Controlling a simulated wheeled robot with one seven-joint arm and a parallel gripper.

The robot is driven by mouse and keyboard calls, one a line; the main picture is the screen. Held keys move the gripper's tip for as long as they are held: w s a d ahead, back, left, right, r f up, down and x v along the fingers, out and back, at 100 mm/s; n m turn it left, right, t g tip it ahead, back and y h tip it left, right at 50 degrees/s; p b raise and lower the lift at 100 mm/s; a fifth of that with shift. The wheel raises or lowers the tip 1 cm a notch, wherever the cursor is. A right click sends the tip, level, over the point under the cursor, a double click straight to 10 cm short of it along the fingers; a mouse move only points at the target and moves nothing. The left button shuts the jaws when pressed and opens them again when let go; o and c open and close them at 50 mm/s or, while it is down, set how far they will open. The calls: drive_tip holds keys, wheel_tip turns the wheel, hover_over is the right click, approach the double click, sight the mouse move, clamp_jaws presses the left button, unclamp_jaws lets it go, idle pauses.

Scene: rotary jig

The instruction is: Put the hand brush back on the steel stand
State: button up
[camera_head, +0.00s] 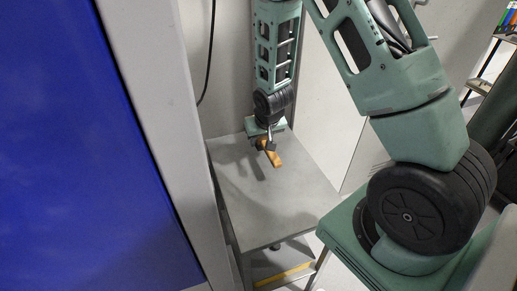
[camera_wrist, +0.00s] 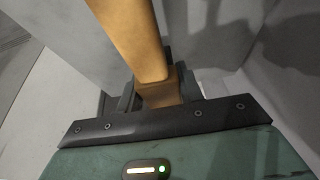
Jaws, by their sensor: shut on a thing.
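The hand brush shows as an orange-brown wooden piece (camera_head: 272,156) at the far part of the steel stand. My gripper (camera_head: 266,146) points down and is shut on it. In the wrist view the wooden brush (camera_wrist: 132,38) runs from the top edge down between the fingers (camera_wrist: 155,98). Its bristles cannot be made out. The steel stand (camera_head: 265,205) has a flat grey top below the gripper. Whether the brush touches the top or hangs just above it, I cannot tell.
A big blue panel (camera_head: 80,150) with a pale frame (camera_head: 150,100) stands left of the stand. A pale wall rises behind it. A lower shelf with a yellow strip (camera_head: 284,276) shows beneath the top. The front of the top is clear.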

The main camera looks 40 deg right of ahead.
sight(261, 157)
drive_tip(key=shift+f, duration=2.25)
drive_tip(key=shift+f, duration=0.1)
drive_tip(key=shift+f, duration=0.15)
drive_tip(key=o, duration=1)
drive_tip(key=shift+o, duration=0.2)
drive_tip(key=shift+r, duration=0.45)
drive_tip(key=v, duration=1.1)
drive_tip(key=shift+s+a+r, duration=0.1)
drive_tip(key=shift+s+r, duration=0.15)
drive_tip(key=shift+s, duration=0.1)
